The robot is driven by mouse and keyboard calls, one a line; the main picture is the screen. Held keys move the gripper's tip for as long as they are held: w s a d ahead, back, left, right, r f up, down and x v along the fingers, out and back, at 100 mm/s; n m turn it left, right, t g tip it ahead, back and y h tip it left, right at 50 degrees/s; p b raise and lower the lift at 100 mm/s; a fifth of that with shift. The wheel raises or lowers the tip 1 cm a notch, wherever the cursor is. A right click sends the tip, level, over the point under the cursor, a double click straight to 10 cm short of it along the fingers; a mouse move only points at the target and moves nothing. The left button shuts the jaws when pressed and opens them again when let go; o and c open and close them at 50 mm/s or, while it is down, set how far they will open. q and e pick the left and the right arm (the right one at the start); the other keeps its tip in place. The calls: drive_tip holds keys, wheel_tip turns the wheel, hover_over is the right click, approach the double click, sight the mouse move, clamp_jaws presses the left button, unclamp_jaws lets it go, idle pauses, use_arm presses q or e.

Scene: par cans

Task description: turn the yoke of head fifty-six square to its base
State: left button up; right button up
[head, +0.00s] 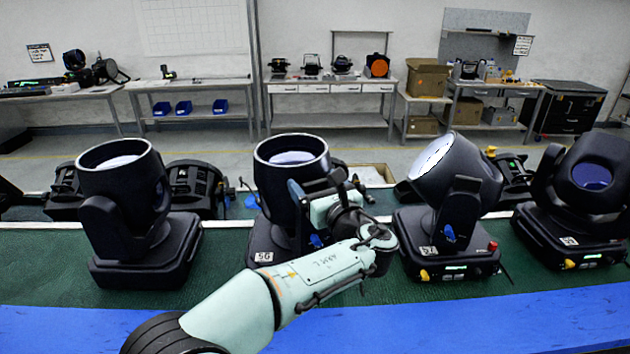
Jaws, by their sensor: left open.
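Head fifty-six (283,190) is a black moving light on the green bench mat, its barrel pointing up with the pale lens showing. A white number label (264,257) is on the front of its base. My left arm comes in from the lower left and covers much of the yoke's right side and the base. My left gripper (301,206) is open at the yoke's near right side. Whether its fingers touch the yoke I cannot tell. A blue part (316,241) shows just below the gripper. The yoke's exact angle to its base is hard to judge. My right gripper is not in view.
Head fifty-seven (452,200) stands close to the right, tilted, with another head (585,190) beyond it. An unlabelled-looking head (123,200) stands to the left. More black fixtures (195,185) lie behind.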

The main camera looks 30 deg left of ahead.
use_arm(q)
drive_tip(key=shift+w+a, duration=0.15)
drive_tip(key=shift+a, duration=0.1)
